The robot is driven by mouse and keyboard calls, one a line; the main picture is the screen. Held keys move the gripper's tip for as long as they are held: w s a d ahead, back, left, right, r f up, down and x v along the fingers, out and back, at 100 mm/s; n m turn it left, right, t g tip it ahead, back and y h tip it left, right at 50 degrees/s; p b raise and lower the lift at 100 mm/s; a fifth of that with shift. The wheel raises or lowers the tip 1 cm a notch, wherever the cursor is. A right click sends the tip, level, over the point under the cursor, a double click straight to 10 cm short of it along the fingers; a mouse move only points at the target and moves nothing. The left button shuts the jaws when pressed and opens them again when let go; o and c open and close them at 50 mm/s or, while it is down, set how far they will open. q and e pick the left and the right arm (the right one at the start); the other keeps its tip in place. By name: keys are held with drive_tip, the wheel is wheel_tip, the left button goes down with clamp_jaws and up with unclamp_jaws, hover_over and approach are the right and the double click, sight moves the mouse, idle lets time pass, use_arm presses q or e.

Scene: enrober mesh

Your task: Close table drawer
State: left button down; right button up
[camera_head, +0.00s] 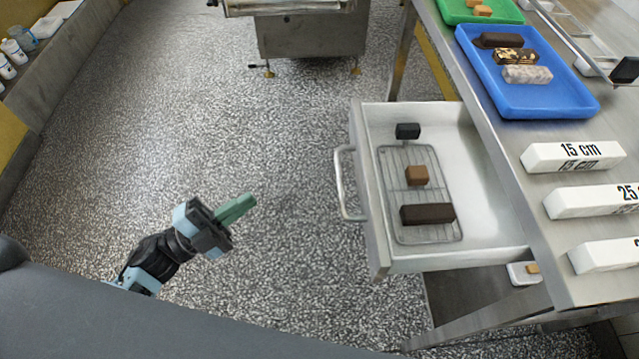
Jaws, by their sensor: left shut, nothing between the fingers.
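The table drawer (490,165) is pulled out from under the steel table (470,58) on the right. Its front panel (367,190) faces left and carries a curved metal handle (342,183). Inside the drawer a wire rack (398,172) holds a brown cube (417,175) and a dark brown bar (427,214); a small black block (407,131) is at its far end. My left gripper (246,202) is shut and empty, above the floor to the left of the handle and apart from it. My right gripper is not in view.
On the table are a blue tray (548,107) with several bars, a green tray (463,14), and white length blocks, one marked 15 cm (571,153). A steel machine (312,33) stands at the back. The speckled floor (230,110) left of the drawer is clear.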

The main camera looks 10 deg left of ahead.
use_arm(q)
drive_tip(key=m+g+h, duration=0.1)
drive_tip(key=m+g, duration=0.2)
drive_tip(key=w+r+m+g+h+b, duration=0.1)
drive_tip(key=m+g, duration=0.1)
drive_tip(key=m, duration=0.1)
drive_tip(key=m+g+h, duration=0.1)
drive_tip(key=m+g, duration=0.2)
drive_tip(key=m, duration=0.1)
drive_tip(key=shift+w+a+r+g+b, duration=0.15)
drive_tip(key=shift+w+r+g+b, duration=0.15)
drive_tip(key=shift+w+r+b, duration=0.1)
drive_tip(key=p+x, duration=0.1)
drive_tip(key=x, duration=1.3)
drive_tip(key=shift+p, duration=0.35)
